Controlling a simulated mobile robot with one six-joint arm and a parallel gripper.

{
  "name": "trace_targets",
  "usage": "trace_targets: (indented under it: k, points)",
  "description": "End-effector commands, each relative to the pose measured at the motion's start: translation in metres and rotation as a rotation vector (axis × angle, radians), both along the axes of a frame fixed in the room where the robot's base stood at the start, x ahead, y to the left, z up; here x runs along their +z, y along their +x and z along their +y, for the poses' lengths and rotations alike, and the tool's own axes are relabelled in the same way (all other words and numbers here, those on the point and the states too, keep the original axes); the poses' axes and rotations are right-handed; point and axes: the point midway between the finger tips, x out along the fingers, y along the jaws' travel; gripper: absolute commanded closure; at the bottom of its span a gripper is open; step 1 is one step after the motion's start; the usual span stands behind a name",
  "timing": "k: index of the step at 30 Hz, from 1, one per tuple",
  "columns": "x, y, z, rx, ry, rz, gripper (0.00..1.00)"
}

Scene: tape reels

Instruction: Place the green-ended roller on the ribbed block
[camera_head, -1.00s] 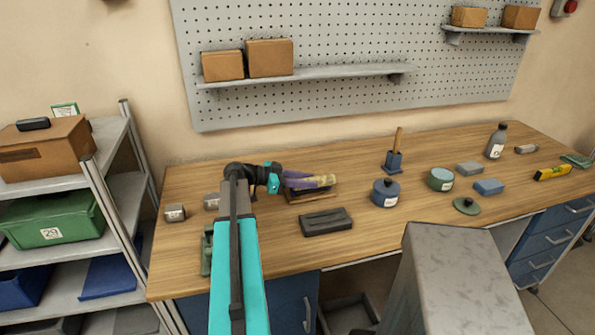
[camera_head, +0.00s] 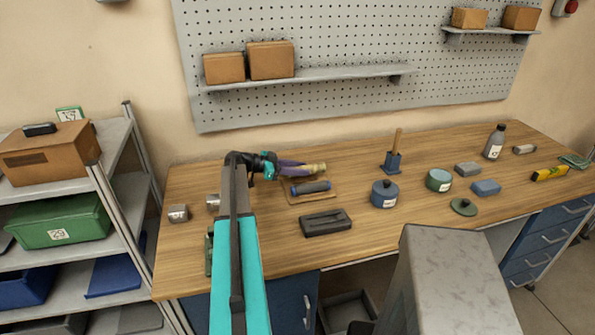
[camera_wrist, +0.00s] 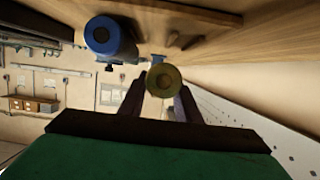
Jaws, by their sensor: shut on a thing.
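My gripper (camera_head: 305,167) is at the back left of the bench, just behind a tan wooden board. It is shut on the green-ended roller (camera_head: 318,168), whose olive-yellow end pokes out past the fingers. In the wrist view the roller's round end (camera_wrist: 163,80) faces the camera between both fingers; the rest of it is hidden. A dark grey block (camera_head: 326,223) lies on the bench in front of the board, apart from the roller. It may be the ribbed block, but its top is too small to tell ribs for certain.
A blue roller (camera_head: 310,187) lies on the wooden board (camera_head: 294,198); its blue end shows large in the wrist view (camera_wrist: 103,36). A blue lidded pot (camera_head: 385,194), a green pot (camera_head: 439,180) and a brush holder (camera_head: 392,162) stand to the right. Bench between block and pots is clear.

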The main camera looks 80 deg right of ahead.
Motion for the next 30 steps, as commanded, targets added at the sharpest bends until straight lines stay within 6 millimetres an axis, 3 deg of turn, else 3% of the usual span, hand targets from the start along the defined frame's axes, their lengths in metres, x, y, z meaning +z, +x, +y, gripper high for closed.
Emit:
trace_targets:
  k: [17,25,30]
  points:
    - [0.000,0.003,-0.008,-0.001,0.000,0.001,0.98]
    - [-0.001,0.011,-0.025,-0.001,0.001,0.001,0.98]
    - [-0.015,0.010,-0.023,0.000,0.002,0.002,0.98]
